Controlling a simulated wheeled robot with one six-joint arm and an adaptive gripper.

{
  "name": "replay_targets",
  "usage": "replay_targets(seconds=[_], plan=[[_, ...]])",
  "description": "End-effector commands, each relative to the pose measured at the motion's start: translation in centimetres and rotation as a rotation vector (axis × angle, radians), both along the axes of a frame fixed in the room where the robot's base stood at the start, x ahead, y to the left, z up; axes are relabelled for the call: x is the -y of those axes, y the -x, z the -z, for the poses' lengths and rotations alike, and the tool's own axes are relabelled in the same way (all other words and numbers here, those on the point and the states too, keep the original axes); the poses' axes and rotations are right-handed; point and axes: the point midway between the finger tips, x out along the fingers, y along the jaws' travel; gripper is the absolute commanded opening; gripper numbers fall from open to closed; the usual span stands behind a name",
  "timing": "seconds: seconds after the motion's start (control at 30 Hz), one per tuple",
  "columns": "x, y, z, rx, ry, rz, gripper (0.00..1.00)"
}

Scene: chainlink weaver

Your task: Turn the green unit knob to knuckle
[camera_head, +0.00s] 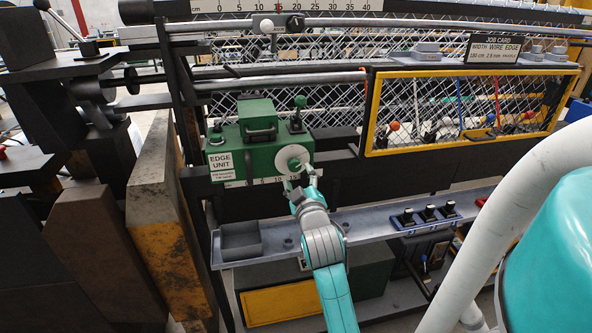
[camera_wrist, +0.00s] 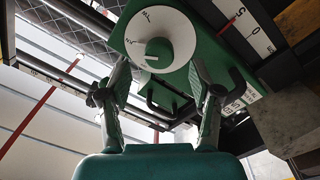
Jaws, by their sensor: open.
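The green edge unit (camera_head: 262,135) is a box with an EDGE UNIT label, and on its front is a white round dial (camera_head: 288,153) with a green knob (camera_head: 294,164). In the wrist view the knob (camera_wrist: 160,53) sits at the centre of the white dial (camera_wrist: 135,32), with a pale pointer mark toward its left side. The dial's lettering is too small to read surely. My gripper (camera_wrist: 158,70) is open, its fingers spread to either side of and just short of the knob, with nothing between them. In the head view my gripper (camera_head: 299,181) is right below the dial.
A yellow-framed mesh guard (camera_head: 372,110) stands to the right of the unit. A metal rod crosses above.

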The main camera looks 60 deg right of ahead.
Motion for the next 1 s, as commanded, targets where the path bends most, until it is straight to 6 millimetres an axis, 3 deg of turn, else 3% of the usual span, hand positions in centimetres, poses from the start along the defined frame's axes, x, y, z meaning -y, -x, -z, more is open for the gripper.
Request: replay_targets(seconds=[0.2,0.4,1.0], plan=[[-3.0,2.4,0.2,-0.002,0.000,0.000,0.64],[-4.3,3.5,0.3,-0.001,0.000,0.001,0.64],[-4.7,3.8,0.2,0.000,0.001,0.001,0.64]])
